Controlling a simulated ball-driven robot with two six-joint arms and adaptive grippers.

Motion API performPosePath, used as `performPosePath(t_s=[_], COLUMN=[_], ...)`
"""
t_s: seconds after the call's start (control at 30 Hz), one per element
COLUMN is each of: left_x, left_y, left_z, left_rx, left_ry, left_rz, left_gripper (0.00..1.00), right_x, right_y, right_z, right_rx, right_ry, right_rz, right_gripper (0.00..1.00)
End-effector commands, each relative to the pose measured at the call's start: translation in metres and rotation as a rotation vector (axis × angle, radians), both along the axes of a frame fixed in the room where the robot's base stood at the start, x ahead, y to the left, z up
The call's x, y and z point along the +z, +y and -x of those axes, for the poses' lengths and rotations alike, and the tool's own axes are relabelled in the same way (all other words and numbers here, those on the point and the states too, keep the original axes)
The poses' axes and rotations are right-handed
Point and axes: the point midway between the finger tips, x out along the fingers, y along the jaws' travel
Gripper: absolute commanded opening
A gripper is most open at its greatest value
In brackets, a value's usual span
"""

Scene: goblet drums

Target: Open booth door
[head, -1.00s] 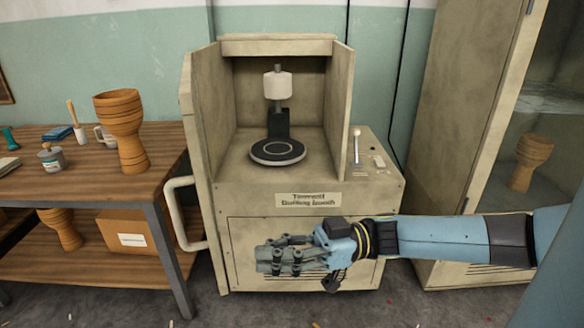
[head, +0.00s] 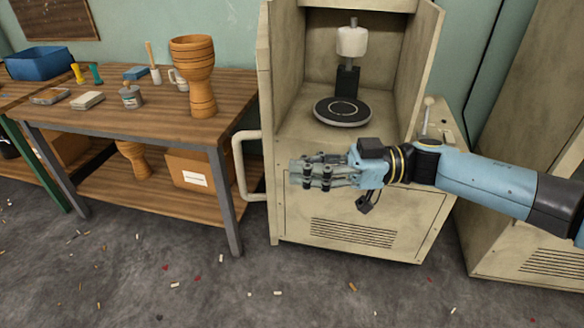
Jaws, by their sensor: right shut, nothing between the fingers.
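The beige booth (head: 290,215) stands in the middle, its upper front open. Inside it are a black round turntable (head: 343,111) and a white cylinder on a black post (head: 352,42). A pale bar handle (head: 240,172) is on the booth's left side. I cannot tell whether it belongs to a door. My right gripper (head: 298,172) is shut and empty, in front of the booth's lower front, fingers pointing left. It is a short way right of the handle, apart from it in the picture, and hides the booth's label. My left gripper is not in view.
A wooden workbench (head: 60,118) at left holds a goblet drum (head: 200,85), a jar and small tools. A lower shelf holds another drum and a cardboard box (head: 195,172). A lever (head: 427,110) sits right of the booth. Littered floor in front is otherwise open.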

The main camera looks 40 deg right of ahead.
Motion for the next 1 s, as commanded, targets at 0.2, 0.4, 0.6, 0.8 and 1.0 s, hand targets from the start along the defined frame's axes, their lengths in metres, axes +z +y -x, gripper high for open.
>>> performPosePath(t_s=[0.2, 0.4, 0.6, 0.8, 1.0], left_x=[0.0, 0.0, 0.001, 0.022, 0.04], left_y=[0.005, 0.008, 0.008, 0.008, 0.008], left_z=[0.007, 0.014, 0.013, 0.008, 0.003], left_rx=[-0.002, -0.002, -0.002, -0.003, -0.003], left_ry=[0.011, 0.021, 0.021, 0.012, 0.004], left_rz=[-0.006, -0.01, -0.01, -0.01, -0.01], left_gripper=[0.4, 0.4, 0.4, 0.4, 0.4], right_x=[0.0, 0.0, 0.001, 0.007, 0.005], right_y=[0.016, 0.017, 0.019, 0.049, 0.079], right_z=[-0.01, -0.011, -0.011, -0.029, -0.05], right_rx=[0.0, 0.0, -0.004, -0.083, -0.172], right_ry=[-0.001, -0.001, -0.001, -0.005, -0.002], right_rz=[0.001, 0.001, 0.0, -0.008, -0.004], right_gripper=[0.0, 0.0, 0.0, 0.0, 0.0])
